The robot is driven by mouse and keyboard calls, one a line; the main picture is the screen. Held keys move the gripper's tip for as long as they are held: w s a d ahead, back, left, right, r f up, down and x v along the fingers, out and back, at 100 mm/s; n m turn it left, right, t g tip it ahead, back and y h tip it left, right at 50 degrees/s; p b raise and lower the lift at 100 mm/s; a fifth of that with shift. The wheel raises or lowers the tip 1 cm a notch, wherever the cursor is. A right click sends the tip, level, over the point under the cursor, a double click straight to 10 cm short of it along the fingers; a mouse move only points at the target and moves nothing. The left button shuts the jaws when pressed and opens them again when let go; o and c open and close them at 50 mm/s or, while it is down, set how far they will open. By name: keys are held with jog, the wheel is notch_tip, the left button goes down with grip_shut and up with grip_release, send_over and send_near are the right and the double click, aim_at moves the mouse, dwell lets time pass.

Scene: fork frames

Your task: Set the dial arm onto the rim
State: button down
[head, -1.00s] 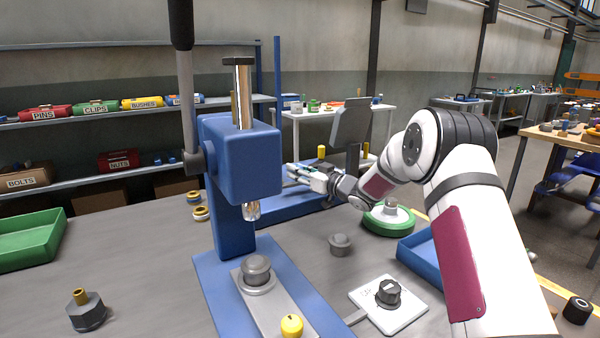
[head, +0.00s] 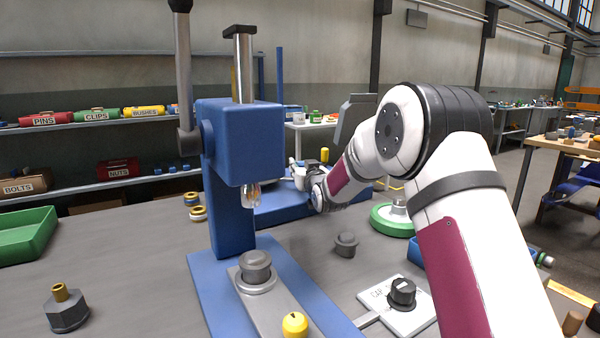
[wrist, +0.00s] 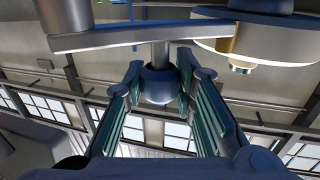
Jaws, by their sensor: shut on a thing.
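In the wrist view a grey bar, seemingly the dial arm (wrist: 140,38), runs across the top from a dark round post at left to a pale round part (wrist: 275,40) at right with a brass-coloured tip below. A stem ends in a dark ball knob (wrist: 160,84) under the bar. My gripper (wrist: 160,92), with teal-lined fingers, is shut on this knob. In the head view my gripper (head: 299,176) is small and partly hidden behind the blue press. Which part is the rim, and whether the arm touches it, I cannot tell.
The blue press (head: 240,140) stands in front of my gripper. A green-rimmed wheel (head: 393,222), a dark grey knob (head: 345,245) and a white plate (head: 408,315) with a black dial lie to the right. A green tray (head: 25,238) is at left.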

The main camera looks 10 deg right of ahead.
dwell(0.3)
jog(key=c, duration=1.3)
grip_release()
jog(key=s, duration=0.8)
jog(key=s+d, duration=0.1)
jog(key=s, duration=0.3)
